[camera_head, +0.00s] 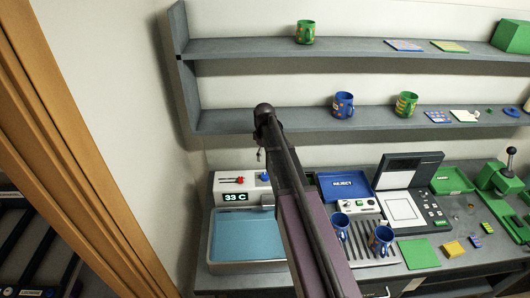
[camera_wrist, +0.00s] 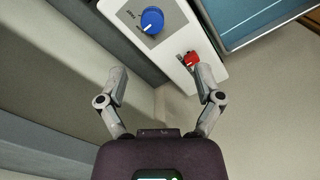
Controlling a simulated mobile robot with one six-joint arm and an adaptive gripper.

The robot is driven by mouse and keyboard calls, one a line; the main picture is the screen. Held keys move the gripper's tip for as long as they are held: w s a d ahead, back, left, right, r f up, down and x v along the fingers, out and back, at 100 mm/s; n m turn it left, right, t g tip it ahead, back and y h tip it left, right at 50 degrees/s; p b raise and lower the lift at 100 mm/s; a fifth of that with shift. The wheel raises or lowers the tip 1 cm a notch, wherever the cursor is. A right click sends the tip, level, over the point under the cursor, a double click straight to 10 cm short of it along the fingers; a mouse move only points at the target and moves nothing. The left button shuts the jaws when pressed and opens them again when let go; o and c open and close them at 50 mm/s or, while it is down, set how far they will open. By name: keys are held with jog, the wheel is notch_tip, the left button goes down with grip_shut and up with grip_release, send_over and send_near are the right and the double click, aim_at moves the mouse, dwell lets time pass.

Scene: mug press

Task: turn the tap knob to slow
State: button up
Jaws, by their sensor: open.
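A white tap unit (camera_head: 233,200) with a green "33 C" display stands behind a blue water basin (camera_head: 245,236). The blue knob lies beyond the fingertips. In the head view my arm hides part of the area.
Two blue mugs (camera_head: 382,239) stand on a ribbed tray right of my arm. A blue "REJECT" tray (camera_head: 345,186) and a flat press (camera_head: 405,200) stand behind. Shelves (camera_head: 230,121) with mugs hang above. A wall is close on the left.

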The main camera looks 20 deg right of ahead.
jog(key=s+a+f+m+b, duration=0.4)
jog(key=s+f+b, duration=0.4)
jog(key=s, duration=0.3)
jog(key=s+a+f+m+b, duration=0.3)
jog(key=s+a+f+b, duration=0.2)
jog(key=s+f+b, duration=0.4)
jog(key=shift+s+a+f+m, duration=0.15)
jog(key=shift+s+a+m, duration=0.2)
jog(key=shift+s, duration=1.4)
